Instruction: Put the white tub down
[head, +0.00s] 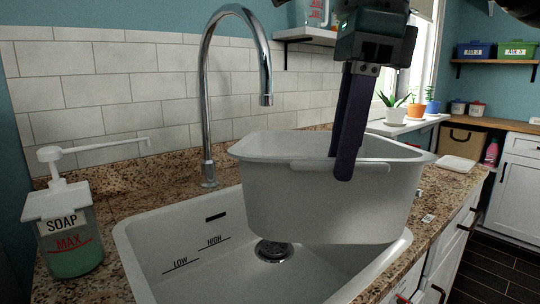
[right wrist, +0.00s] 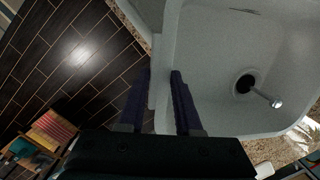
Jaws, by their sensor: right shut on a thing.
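The white tub (head: 310,205) is upright in the head view, over the right part of the white sink (head: 150,250). My right gripper (head: 345,165) comes down from above and is shut on the tub's near wall at the rim. In the right wrist view, the tub's rim (right wrist: 160,70) lies between its two fingers. The tub's base overlaps the sink in the picture, and I cannot tell whether it touches the sink. The tub hides much of the sink's right side. My left gripper is not in view.
A chrome tap (head: 206,100) arches up behind the sink, left of the tub. A soap dispenser (head: 68,225) stands on the granite counter at left. The sink's left part is bare, with a drain (head: 272,250). A shelf (head: 305,36) hangs behind my right gripper.

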